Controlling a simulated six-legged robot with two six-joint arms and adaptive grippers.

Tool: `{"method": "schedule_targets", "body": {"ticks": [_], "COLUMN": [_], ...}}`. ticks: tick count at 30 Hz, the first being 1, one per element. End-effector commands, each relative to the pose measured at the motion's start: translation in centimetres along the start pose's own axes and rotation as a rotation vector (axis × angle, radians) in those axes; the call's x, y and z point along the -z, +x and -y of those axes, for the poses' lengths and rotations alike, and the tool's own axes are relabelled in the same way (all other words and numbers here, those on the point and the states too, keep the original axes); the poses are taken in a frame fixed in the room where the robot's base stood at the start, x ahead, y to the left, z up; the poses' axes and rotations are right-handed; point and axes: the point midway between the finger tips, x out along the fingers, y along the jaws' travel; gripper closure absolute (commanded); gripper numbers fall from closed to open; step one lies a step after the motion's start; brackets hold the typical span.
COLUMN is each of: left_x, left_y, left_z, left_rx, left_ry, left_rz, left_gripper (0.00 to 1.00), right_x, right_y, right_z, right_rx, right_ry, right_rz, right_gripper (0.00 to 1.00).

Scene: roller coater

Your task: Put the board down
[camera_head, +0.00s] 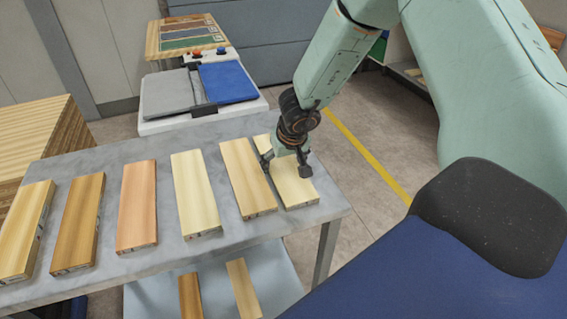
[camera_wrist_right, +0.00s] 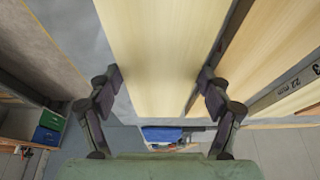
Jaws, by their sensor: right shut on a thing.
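My right gripper (camera_head: 286,164) is shut on a pale wood board (camera_head: 297,190) at the right end of a row on the grey table (camera_head: 108,215). The board lies level on or just over the tabletop; I cannot tell if it touches. In the right wrist view the gripper (camera_wrist_right: 160,92) has a finger at each long side of the board (camera_wrist_right: 155,45). A neighbouring board (camera_head: 245,172) lies close on its left, with a narrow gap. My left gripper is not in view.
Several more boards, including a cream one (camera_head: 195,193) and a pinkish one (camera_head: 137,205), lie spaced along the table. A machine with a blue cover (camera_head: 228,83) stands behind. Two boards rest on the lower shelf (camera_head: 155,298). A narrow strip of table is free at the right edge.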

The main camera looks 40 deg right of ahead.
Motion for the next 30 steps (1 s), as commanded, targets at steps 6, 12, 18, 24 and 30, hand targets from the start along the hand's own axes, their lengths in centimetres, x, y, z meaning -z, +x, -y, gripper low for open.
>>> {"method": "schedule_targets", "body": {"ticks": [6,12,18,24,30], "left_x": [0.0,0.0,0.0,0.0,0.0], "left_y": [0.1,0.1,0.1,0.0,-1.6], "left_z": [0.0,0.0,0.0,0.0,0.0], "left_rx": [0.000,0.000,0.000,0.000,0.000], "left_ry": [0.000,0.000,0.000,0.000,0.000], "left_rz": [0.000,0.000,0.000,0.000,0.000], "left_gripper": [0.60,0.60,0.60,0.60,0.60], "right_x": [-0.1,-0.1,-0.1,0.0,0.2], "right_y": [0.3,0.3,0.3,0.0,-3.3], "right_z": [0.0,0.0,0.0,0.0,0.0], "right_rx": [0.000,0.000,0.000,0.000,0.003], "right_ry": [0.000,0.000,0.000,0.000,0.002], "right_rz": [0.000,0.000,0.000,-0.001,-0.001], "right_gripper": [0.15,0.00,0.00,0.00,0.00]}}
